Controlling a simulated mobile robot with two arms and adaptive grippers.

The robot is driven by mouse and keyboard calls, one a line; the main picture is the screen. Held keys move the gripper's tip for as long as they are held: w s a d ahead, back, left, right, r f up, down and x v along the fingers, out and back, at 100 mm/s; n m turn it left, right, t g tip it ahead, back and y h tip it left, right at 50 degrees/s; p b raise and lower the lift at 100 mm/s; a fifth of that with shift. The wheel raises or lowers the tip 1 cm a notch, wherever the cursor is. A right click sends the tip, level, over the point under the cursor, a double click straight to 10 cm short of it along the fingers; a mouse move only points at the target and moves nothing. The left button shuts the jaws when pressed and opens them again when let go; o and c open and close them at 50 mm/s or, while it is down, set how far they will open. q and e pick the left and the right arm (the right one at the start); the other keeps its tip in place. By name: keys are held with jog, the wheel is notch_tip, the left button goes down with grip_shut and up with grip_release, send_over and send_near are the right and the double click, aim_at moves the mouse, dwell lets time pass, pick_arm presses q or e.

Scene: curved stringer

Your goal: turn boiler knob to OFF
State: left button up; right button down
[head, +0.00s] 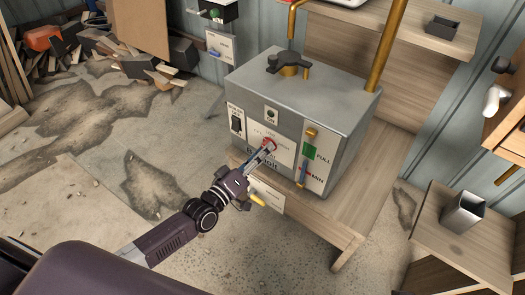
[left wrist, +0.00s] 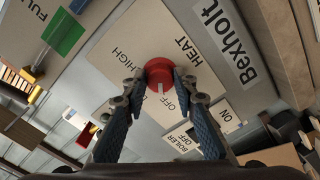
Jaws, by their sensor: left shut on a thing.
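The boiler (head: 300,100) is a grey metal box on a wooden stand in the head view. Its red heat knob (left wrist: 159,71) sits on a pale plate (left wrist: 125,75) marked HIGH, OFF and HEAT. In the head view the knob (head: 269,143) is partly hidden by my left gripper (head: 267,148). In the left wrist view the two fingers of this gripper (left wrist: 160,77) close on the knob from both sides. A white mark on the knob points toward the OFF label; I cannot tell whether it lines up exactly. My right gripper is not in view.
The boiler's ON/OFF switch (head: 237,122) is left of the knob, and a gauge with a green block (head: 309,150) is to its right. A brass pipe (head: 388,45) rises behind. Wood scraps (head: 95,40) lie far left. The floor at left is open.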

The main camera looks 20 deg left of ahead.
pick_arm(q)
jog(key=shift+n, duration=0.7)
jog(key=o, duration=1.2)
jog(key=shift+c, duration=0.2)
jog(key=v, duration=1.2)
jog(key=shift+d, duration=0.1)
